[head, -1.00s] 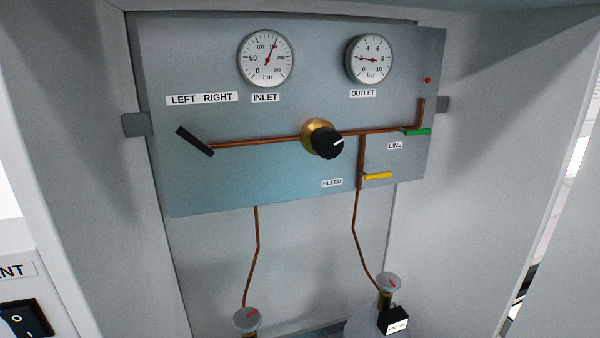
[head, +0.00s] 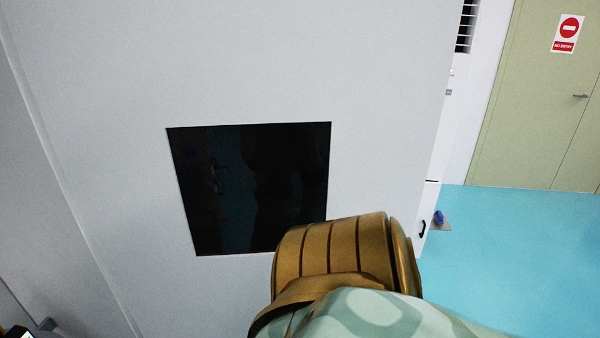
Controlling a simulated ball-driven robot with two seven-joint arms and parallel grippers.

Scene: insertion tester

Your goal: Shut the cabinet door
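The cabinet door (head: 385,110) is a large pale grey-white panel that fills most of the head view. It has a dark, glossy, near-square window (head: 240,190) in its middle. A long seam runs down its left side, next to a grey cabinet wall (head: 30,180); the door appears to stand open. My arm, with a gold ribbed joint and a mint-green link, comes in from the bottom right and covers part of the door's lower right. Both grippers are out of view. Whether my arm touches the door cannot be told.
Past the door's right edge are a blue floor (head: 520,245) and a greenish double door (head: 530,100) with a red NO ENTRY sign (head: 567,34). A dark handle (head: 422,229) shows on a white unit, near a small blue object (head: 438,217). The floor at right is clear.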

